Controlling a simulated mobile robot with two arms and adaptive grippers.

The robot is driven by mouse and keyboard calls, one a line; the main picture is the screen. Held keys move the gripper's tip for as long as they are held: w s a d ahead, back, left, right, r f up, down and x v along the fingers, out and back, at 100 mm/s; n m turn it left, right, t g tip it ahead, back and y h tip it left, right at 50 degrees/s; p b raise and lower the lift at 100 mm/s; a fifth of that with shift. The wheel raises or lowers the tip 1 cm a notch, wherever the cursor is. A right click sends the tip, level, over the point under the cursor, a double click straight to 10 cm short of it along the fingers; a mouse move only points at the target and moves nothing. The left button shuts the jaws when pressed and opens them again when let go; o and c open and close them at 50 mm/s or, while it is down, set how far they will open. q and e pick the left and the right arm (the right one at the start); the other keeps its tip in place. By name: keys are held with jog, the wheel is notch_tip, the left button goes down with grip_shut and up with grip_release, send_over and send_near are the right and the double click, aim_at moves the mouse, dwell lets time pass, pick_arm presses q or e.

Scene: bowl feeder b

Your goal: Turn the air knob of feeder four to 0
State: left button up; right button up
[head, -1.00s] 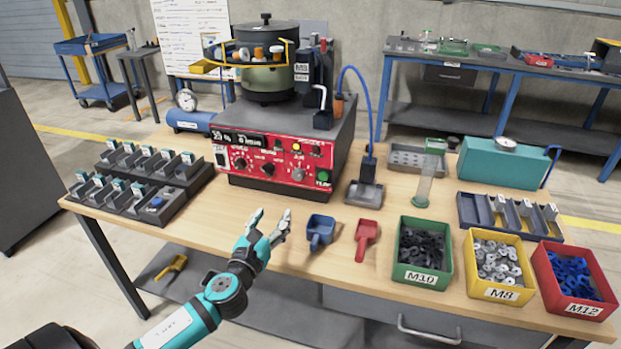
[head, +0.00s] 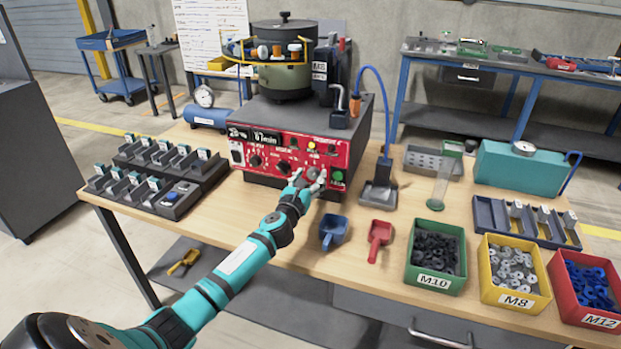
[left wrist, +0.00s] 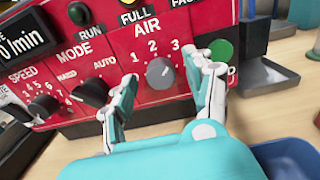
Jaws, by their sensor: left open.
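The feeder (head: 262,143) has a red front panel with a grey round air knob, which shows in the left wrist view (left wrist: 160,73) below the word AIR and the numbers 1, 2 and 3. My left gripper (head: 309,178) is open in front of the panel. In the left wrist view its fingers (left wrist: 165,95) stand to the left and right of the air knob, apart from it. I cannot tell the knob's exact pointer setting. My right gripper is not in view.
A green button (left wrist: 221,50) is close beside the right finger. Black MODE (left wrist: 93,90) and SPEED (left wrist: 42,107) knobs are to the left. A blue scoop (head: 333,232) and a red scoop (head: 379,237) lie on the table in front. Bins of parts stand at the right.

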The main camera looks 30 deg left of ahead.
pick_arm(q)
jog(key=shift+w, duration=0.3)
grip_shut()
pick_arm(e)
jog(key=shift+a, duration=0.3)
